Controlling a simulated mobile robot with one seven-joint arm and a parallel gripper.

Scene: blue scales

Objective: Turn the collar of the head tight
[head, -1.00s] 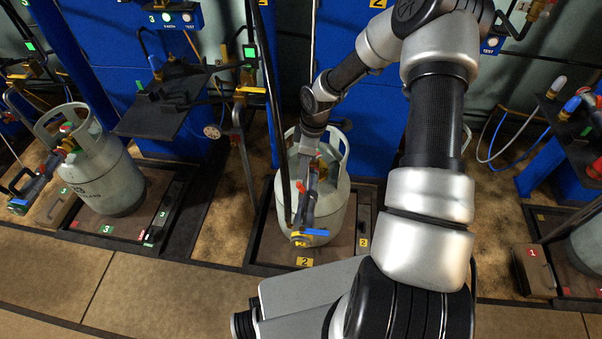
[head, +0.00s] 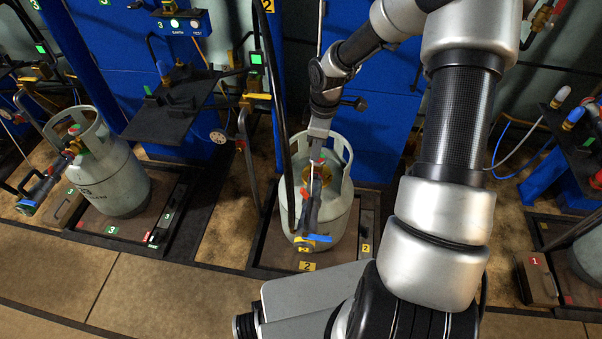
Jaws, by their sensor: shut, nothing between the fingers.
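The grey gas cylinder (head: 335,221) stands upright on the scale marked 2, in the middle of the head view. The filling head (head: 309,205), dark with an orange-red part and a blue lever (head: 317,238), is at the cylinder's top and front. A brass-coloured part (head: 327,178) shows inside the cylinder's handle ring. The collar is too small and too covered to make out clearly. My gripper (head: 317,160) points down just above the head, within the handle ring. It is shut and empty. Whether its fingertips touch the head cannot be told.
A black hose (head: 289,150) hangs down the left side of the cylinder's handle ring. The blue cabinet (head: 375,135) stands close behind. A second grey cylinder (head: 112,183) stands on scale 3 at left, near a black shelf (head: 165,120). The front floor (head: 170,290) is clear.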

